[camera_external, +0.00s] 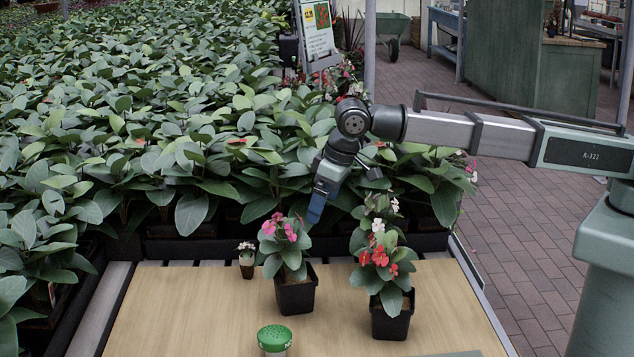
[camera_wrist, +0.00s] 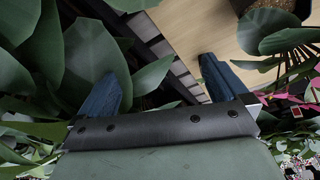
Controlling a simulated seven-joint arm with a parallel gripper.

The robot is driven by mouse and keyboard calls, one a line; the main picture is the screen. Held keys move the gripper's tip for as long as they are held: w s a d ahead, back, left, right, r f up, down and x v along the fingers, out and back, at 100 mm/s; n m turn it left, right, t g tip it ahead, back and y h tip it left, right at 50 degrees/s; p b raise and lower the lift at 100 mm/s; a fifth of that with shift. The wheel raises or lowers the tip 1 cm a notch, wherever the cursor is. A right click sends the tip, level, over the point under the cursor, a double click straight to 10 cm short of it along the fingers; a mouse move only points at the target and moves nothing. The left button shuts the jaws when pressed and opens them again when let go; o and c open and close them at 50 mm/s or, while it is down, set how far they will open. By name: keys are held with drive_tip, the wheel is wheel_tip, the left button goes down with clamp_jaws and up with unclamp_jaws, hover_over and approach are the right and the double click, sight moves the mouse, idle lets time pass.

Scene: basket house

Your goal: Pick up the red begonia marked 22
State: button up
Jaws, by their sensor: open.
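The red-flowered begonia (camera_external: 378,265) stands upright in a black square pot on the right of the wooden table in the external view. No number 22 is readable on it. My gripper (camera_external: 316,208) hangs pointing down, above and between the pink-flowered plant and the red one, near the table's back edge. In the wrist view my gripper (camera_wrist: 158,66) shows two blue fingers spread wide, with nothing between them but leaves, dark slats and the table edge. I cannot make out the red begonia in the wrist view.
A pink-flowered plant (camera_external: 287,250) in a black pot stands left of the red one. A small white-flowered pot (camera_external: 247,262) and a green-lidded shaker (camera_external: 274,338) are also on the table (camera_external: 185,310). Dense leafy plants (camera_external: 150,130) crowd the back and left.

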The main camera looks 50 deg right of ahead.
drive_tip(key=s+a+n+g, duration=0.1)
drive_tip(key=s+a, duration=0.2)
drive_tip(key=s, duration=0.4)
drive_tip(key=s+a+g, duration=0.1)
drive_tip(key=s+a, duration=0.3)
drive_tip(key=s, duration=0.2)
drive_tip(key=n+g+h, duration=0.1)
hover_over(391, 305)
drive_tip(key=f, duration=0.7)
drive_tip(key=shift+w+f, duration=0.2)
drive_tip(key=shift+w, duration=0.05)
drive_tip(key=shift+s+f, duration=0.15)
drive_tip(key=shift+f, duration=1.15)
drive_tip(key=shift+s+f, duration=0.1)
drive_tip(key=shift+f, duration=1.2)
drive_tip(key=shift+c, duration=0.4)
drive_tip(key=c, duration=0.8)
drive_tip(key=shift+r, duration=0.1)
